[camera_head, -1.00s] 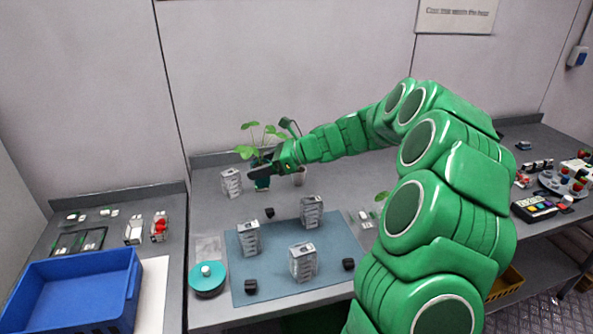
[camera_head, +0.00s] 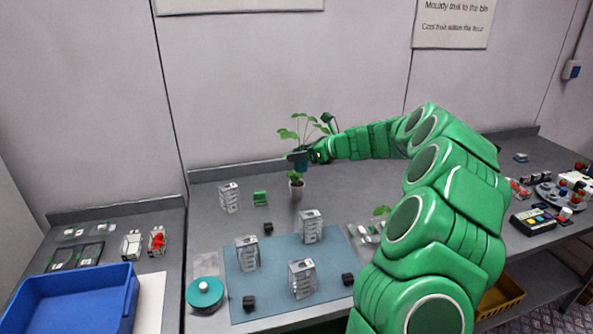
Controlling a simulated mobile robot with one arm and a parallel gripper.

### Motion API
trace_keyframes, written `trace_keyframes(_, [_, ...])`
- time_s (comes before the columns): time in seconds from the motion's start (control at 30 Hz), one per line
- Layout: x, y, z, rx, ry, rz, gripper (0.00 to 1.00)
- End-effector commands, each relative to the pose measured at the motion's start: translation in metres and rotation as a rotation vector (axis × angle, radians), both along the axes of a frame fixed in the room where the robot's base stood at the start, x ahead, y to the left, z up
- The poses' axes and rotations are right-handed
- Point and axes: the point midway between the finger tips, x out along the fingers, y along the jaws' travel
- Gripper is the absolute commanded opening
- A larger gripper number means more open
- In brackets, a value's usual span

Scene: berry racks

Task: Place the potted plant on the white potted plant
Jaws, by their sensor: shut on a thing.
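My gripper (camera_head: 306,157) is shut on the potted plant (camera_head: 302,131), which has broad green leaves and a dark teal pot (camera_head: 301,165). It holds this plant up above the back of the grey table. The white potted plant (camera_head: 297,190), a small pale pot with a little green plant in it (camera_head: 296,177), stands on the table directly below the held pot in the picture. Whether the two touch cannot be told from this view. The gripper's fingers partly cover the held pot.
A green block (camera_head: 260,198) and a grey-white rack-like block (camera_head: 229,197) stand to the left. More such blocks and small black pieces are on the blue mat (camera_head: 275,257). A teal round container (camera_head: 205,293) and a blue bin (camera_head: 70,304) are at the front left.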

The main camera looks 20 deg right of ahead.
Motion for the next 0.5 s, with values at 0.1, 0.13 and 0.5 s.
trace_keyframes(0.1, [0.014,-0.002,-0.008,-0.001,0.002,-0.001,0.30])
trace_keyframes(0.13, [0.017,-0.003,-0.009,-0.002,0.001,-0.002,0.30])
trace_keyframes(0.5, [0.053,-0.007,-0.027,-0.003,0.001,-0.001,0.30])
